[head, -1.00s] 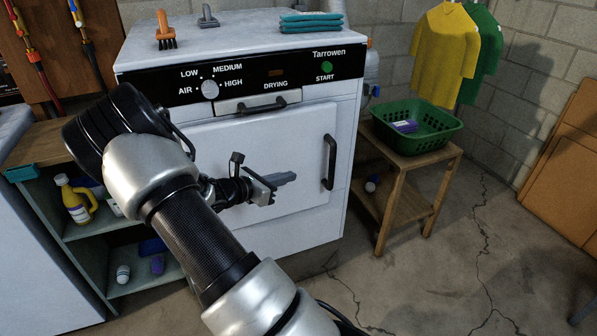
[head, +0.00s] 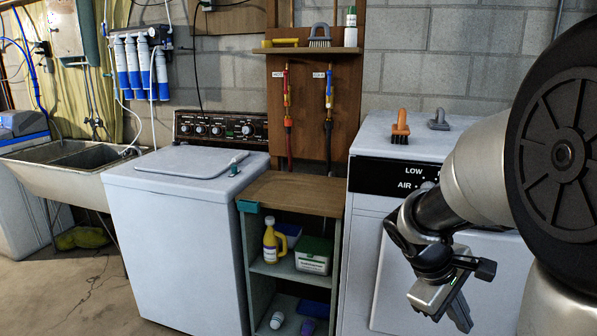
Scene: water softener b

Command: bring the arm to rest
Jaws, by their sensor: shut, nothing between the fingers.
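My arm comes in from the right edge of the head view, bent, with its large black joint near the camera. My gripper (head: 462,312) hangs at the lower right, pointing down, in front of the white dryer (head: 400,255). Its fingers are together and nothing shows between them. The arm hides much of the dryer's front and control panel.
A white washer (head: 180,240) stands left of a narrow shelf (head: 290,195) holding a yellow bottle (head: 274,240) and a green-lidded box (head: 312,256). A utility sink (head: 75,165) is far left. Brushes (head: 400,127) lie on the dryer. Floor shows clear at lower left.

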